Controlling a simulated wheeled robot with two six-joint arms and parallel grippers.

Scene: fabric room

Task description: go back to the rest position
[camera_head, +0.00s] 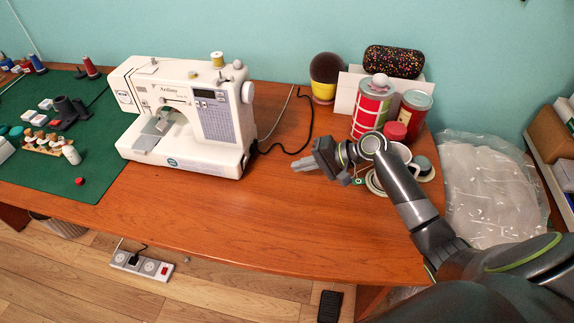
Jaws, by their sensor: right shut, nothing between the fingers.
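My right arm comes in from the lower right and reaches over the right part of the wooden table (270,225). My right gripper (297,168) is shut and empty. It points left, above the tabletop, between the white sewing machine (215,110) and the red and white tins. My left gripper and left arm are not in view.
Red tins (371,108), a smaller tin (413,112), a white cup (402,153) and a saucer (374,184) crowd close behind my right gripper. A black cable (292,152) lies near it. A green mat (85,170) with spools is at left. The front middle tabletop is clear.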

